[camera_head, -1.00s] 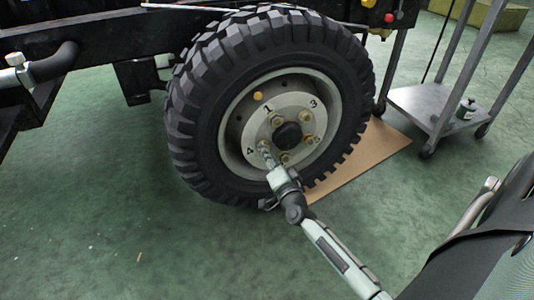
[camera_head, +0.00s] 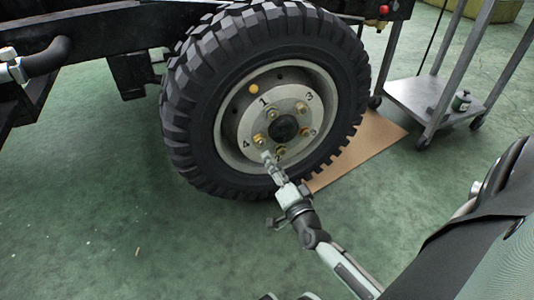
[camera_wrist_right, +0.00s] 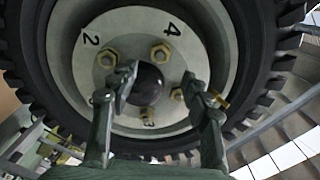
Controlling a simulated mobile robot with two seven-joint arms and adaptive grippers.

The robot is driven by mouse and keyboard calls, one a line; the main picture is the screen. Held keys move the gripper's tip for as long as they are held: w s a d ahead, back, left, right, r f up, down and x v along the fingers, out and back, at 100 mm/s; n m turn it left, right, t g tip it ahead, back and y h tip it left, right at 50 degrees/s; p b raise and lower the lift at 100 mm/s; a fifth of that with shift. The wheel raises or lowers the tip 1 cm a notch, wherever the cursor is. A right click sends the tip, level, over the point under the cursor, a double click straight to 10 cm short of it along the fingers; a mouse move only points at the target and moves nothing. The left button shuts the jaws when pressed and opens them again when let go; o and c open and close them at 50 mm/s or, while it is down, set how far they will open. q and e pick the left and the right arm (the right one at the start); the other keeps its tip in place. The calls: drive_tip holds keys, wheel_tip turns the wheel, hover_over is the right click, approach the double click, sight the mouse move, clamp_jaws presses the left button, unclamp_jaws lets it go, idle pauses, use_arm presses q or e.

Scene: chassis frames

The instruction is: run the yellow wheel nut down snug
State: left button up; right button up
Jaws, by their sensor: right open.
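The wheel hub (camera_head: 245,130) carries several brass-yellow nuts around a black centre cap. The nut by number 4 (camera_head: 258,141) looks yellow and is uncovered; it also shows in the right wrist view (camera_wrist_right: 160,53). I cannot tell by colour alone which nut is the task's. My right gripper (camera_head: 268,157) is open and empty, its tips just below that nut in the head view. In the right wrist view my right gripper (camera_wrist_right: 158,84) has its fingers spread either side of the black cap (camera_wrist_right: 147,84). Contact cannot be judged. My left gripper is out of view.
A black knobbly tyre (camera_head: 190,110) surrounds the hub under a dark chassis frame (camera_head: 110,35). A round yellow spot (camera_head: 254,89) sits on the rim. Green floor at left is mostly clear.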

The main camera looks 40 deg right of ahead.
drive_tip(key=v, duration=0.3)
drive_tip(key=shift+s+a, duration=0.1)
drive_tip(key=shift+s, duration=0.2)
